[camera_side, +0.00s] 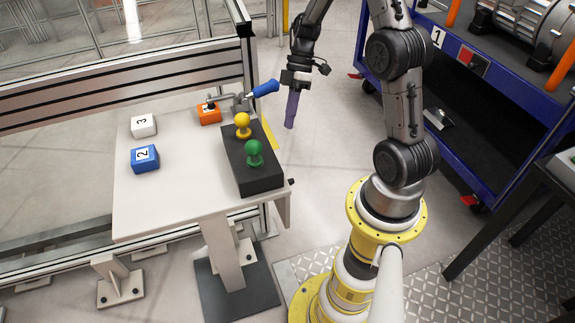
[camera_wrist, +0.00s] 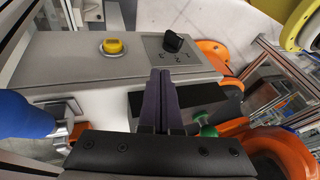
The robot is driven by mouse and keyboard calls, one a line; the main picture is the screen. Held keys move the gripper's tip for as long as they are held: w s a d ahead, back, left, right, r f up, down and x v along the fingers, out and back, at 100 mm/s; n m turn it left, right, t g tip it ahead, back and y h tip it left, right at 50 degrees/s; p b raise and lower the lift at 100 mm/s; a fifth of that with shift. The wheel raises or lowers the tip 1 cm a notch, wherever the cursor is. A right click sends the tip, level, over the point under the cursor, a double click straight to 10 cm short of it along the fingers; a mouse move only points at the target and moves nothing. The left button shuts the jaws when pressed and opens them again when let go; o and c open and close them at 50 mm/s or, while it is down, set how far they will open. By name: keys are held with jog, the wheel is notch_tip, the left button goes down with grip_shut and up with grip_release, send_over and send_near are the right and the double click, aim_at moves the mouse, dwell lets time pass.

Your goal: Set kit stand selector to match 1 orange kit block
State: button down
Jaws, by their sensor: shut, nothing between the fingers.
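My gripper (camera_side: 290,124) hangs beside the right edge of the white table, its purple fingers shut and empty, pointing down. In the wrist view the fingertips (camera_wrist: 161,74) are below a grey panel. On that panel is a black rotary selector knob (camera_wrist: 174,42) with small marks around it. The fingers appear apart from the knob; its exact setting is too small to read. The orange kit block (camera_side: 209,114) is at the back of the table by the toggle clamp. A blue block marked 2 (camera_side: 145,158) and a white block marked 3 (camera_side: 143,125) lie at the left.
A dark box with a yellow knob (camera_side: 242,121) and a green knob (camera_side: 254,149) stands on the table's right side. The clamp's blue handle (camera_side: 264,88) sticks out near my gripper. A yellow button (camera_wrist: 113,47) sits left of the selector. A blue cart (camera_side: 480,150) stands at right.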

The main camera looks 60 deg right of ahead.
jog(key=s+a+x, duration=0.1)
jog(key=s+x, duration=0.1)
jog(key=x, duration=1)
jog(key=shift+s+a, duration=0.2)
jog(key=shift+a, duration=0.1)
